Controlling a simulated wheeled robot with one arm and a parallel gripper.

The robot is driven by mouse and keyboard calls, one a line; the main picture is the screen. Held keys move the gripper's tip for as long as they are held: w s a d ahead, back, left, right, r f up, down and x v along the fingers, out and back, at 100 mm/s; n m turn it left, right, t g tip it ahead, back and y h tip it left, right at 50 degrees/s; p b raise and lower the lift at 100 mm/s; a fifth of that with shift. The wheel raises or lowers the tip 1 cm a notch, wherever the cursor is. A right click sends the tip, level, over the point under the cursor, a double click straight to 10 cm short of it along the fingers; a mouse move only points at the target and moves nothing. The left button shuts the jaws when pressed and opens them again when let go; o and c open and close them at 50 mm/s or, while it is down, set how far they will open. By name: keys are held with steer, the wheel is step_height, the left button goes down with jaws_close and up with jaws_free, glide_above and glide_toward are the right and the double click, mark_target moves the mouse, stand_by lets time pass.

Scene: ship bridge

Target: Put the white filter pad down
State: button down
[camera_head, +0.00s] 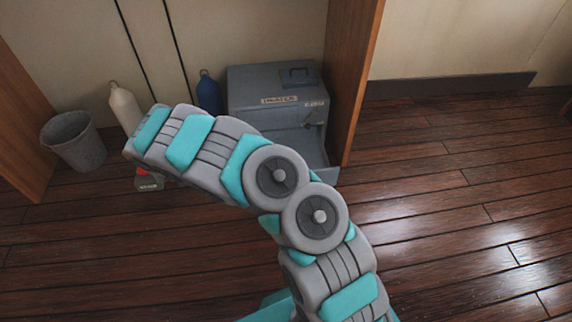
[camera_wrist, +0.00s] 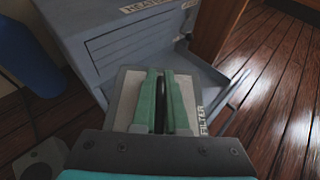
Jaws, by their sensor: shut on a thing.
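The white filter pad (camera_wrist: 127,98) shows in the wrist view as a pale flat piece with "FILTER" lettered along its right edge. My gripper (camera_wrist: 166,73), with green fingers, is shut on it, and the fingers cover its middle. The pad is in front of the grey heater unit (camera_wrist: 125,45), over or near the unit's low open tray (camera_wrist: 205,75); I cannot tell whether it touches the tray. In the head view the grey unit (camera_head: 270,100) stands against the back wall, and my arm hides the gripper and the pad.
A blue bottle (camera_head: 209,95) stands left of the unit and a cream bottle (camera_head: 124,108) farther left. A grey bin (camera_head: 73,140) is at the far left. A small red item (camera_head: 148,181) lies on the floor. A wooden panel (camera_head: 352,80) borders the unit; floor to the right is clear.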

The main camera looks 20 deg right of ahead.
steer(key=w+d+f+m+g+h+b, duration=0.1)
steer(key=d+f+g, duration=0.15)
steer(key=d, duration=0.35)
steer(key=d+f+m+g+b, duration=0.1)
steer(key=d+f+m, duration=0.1)
steer(key=d+f, duration=0.3)
steer(key=w+d+f+m+g+h+b, duration=0.1)
steer(key=d+f+b, duration=0.1)
steer(key=d, duration=0.6)
steer(key=f, duration=0.9)
steer(key=shift+a+f, duration=0.2)
steer(key=shift+f, duration=0.05)
steer(key=shift+f+b, duration=0.15)
steer(key=shift+b, duration=0.15)
steer(key=c, duration=0.9)
jaws_free()
steer(key=shift+c, duration=0.2)
